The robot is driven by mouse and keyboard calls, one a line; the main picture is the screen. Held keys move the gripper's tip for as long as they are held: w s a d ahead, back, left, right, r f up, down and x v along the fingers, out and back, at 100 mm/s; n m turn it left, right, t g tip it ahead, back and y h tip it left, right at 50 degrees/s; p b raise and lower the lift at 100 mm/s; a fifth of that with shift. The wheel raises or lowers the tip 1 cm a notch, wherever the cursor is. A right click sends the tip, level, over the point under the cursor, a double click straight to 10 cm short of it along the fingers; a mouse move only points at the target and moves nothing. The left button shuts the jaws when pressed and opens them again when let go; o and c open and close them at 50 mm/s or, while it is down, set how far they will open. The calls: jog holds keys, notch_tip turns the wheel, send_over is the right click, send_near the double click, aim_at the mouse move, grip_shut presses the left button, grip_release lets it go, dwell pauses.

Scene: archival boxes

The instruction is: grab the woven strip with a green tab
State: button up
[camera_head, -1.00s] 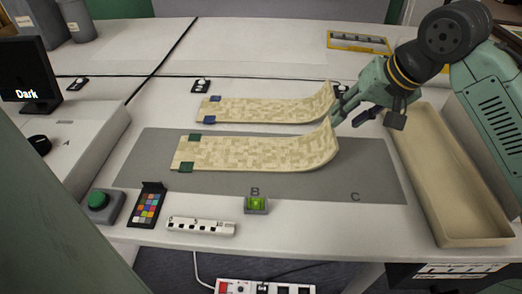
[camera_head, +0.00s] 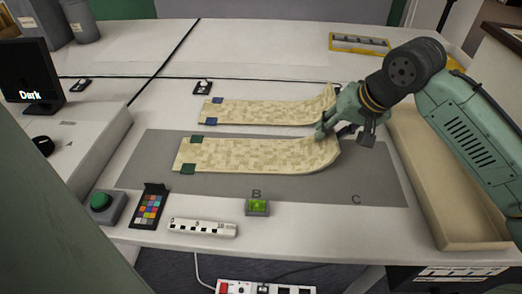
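The woven strip with green tabs (camera_head: 255,154) lies on the grey mat (camera_head: 385,185). It is pale beige with a checked weave, and its two green tabs (camera_head: 188,169) are at the left end. Its right end curves upward. My gripper (camera_head: 324,131) is at the top of that raised right end, with one finger in front of the woven surface. The finger gap is too small and partly hidden to tell whether it is closed on the strip. A second woven strip with blue tabs (camera_head: 262,111) lies just behind, its right end also raised, close to my gripper.
A long beige tray (camera_head: 468,238) stands at the right under my arm. A green-lit button box (camera_head: 257,206), a scale bar (camera_head: 202,228) and a colour chart (camera_head: 148,206) lie along the front. A yellow frame (camera_head: 360,43) lies at the back right.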

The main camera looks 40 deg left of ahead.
jog(key=shift+f, duration=0.2)
dwell(0.3)
jog(key=shift+c, duration=0.5)
grip_shut()
